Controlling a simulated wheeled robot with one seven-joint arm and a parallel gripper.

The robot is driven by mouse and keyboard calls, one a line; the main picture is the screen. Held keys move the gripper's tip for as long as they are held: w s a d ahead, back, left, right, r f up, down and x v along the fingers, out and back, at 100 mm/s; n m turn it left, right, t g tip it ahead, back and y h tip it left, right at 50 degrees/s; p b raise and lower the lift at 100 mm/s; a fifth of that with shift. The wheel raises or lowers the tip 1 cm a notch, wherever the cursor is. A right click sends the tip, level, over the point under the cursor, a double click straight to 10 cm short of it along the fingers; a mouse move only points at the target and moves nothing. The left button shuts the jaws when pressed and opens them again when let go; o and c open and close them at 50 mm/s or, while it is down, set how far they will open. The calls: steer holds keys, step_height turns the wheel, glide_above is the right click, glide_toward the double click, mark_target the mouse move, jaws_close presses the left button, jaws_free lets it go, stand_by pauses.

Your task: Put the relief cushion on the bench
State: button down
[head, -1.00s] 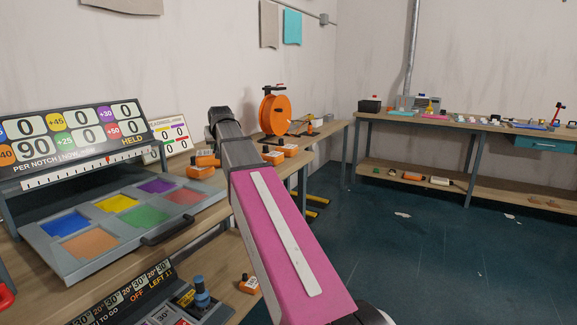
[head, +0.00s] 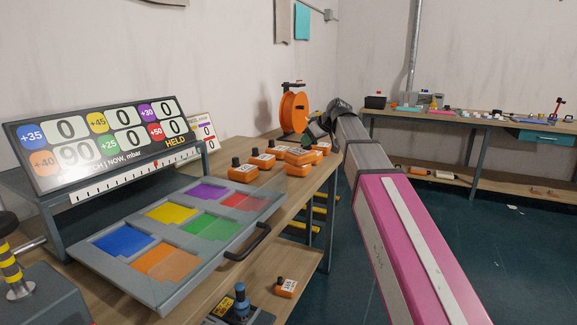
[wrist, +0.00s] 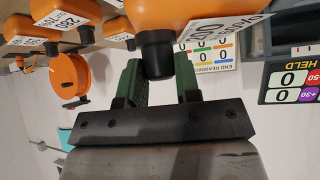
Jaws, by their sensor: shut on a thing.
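My gripper (head: 314,136) is over the far part of the wooden bench (head: 262,194), at the end of my pink and grey arm. In the wrist view, the green fingers of my gripper (wrist: 158,82) are shut around the black cap of an orange cushion (wrist: 168,14) with a white label, partly cut off by the frame. I take this to be the relief cushion. In the head view the held cushion (head: 299,168) hangs or rests among similar ones; whether it touches the bench cannot be told.
Several labelled orange cushions (head: 243,173) with black caps stand close around it on the bench. An orange reel (head: 293,110) stands behind. A tray of coloured pads (head: 123,240) and a scoreboard (head: 100,145) fill the near left. Another orange cushion (head: 285,288) sits lower down.

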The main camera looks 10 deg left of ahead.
mark_target(286, 162)
steer(key=s+a+n+g, duration=0.1)
steer(key=a, duration=0.1)
steer(key=s+a+r+n+g+y, duration=0.1)
steer(key=a+n, duration=0.1)
steer(key=a, duration=0.1)
steer(key=s+a+n+g, duration=0.1)
steer(key=a, duration=0.2)
steer(key=shift+s+r, duration=0.15)
steer(key=shift+r, duration=0.05)
steer(key=shift+s+a+f+n, duration=0.1)
steer(key=shift+f+n, duration=0.15)
steer(key=shift+n, duration=0.05)
step_height(286, 162, down, 9)
steer(key=shift+f, duration=0.2)
steer(key=c, duration=0.8)
jaws_free()
